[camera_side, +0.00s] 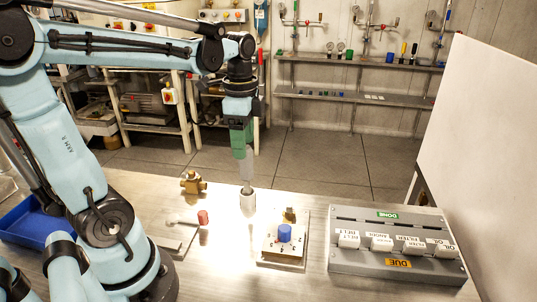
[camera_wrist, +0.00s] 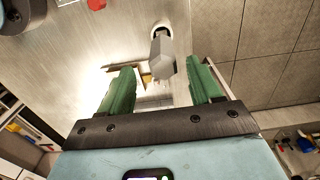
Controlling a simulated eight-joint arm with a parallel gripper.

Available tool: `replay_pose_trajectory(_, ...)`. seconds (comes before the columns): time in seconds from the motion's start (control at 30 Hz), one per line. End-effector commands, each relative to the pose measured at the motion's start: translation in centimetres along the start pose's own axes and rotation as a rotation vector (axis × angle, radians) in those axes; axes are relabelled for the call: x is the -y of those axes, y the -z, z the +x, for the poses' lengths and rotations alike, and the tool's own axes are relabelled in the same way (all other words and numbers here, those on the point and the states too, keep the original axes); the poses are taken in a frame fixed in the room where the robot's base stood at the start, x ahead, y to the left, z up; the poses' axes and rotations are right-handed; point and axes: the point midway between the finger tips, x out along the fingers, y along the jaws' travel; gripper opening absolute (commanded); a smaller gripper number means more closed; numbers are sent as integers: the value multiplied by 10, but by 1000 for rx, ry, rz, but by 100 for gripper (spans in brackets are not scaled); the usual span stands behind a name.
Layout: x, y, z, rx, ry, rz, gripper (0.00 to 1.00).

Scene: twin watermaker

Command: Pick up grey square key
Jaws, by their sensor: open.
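The grey key (camera_side: 246,170) stands upright in a round silver holder (camera_side: 248,202) on the metal bench. In the wrist view the key (camera_wrist: 162,62) appears as a grey faceted block on a narrower stem. My gripper (camera_side: 241,150) points down at the key's upper end. Its two green fingers are apart, and in the wrist view the gripper (camera_wrist: 163,68) has one finger to each side of the key, with visible gaps. The key's top overlaps the fingertips in the side view, so its exact depth between them is unclear.
A plate with a blue knob (camera_side: 285,232) lies right of the holder. A grey tray (camera_side: 345,262) with labelled white blocks is further right. A brass valve (camera_side: 193,183) and a red-capped part (camera_side: 203,217) are to the left. A white panel (camera_side: 490,150) stands at right.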

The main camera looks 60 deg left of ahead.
Motion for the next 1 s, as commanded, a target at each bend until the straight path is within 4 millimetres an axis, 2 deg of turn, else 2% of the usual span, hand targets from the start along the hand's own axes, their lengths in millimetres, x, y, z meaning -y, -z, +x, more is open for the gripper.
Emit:
replay_pose_trajectory(0.1,0,0,10,0,1,0,64)
replay_pose_trajectory(0.37,1,1,23,0,1,-1,64)
replay_pose_trajectory(0.7,4,1,61,0,2,-1,64)
replay_pose_trajectory(1.0,4,1,67,0,3,-1,64)
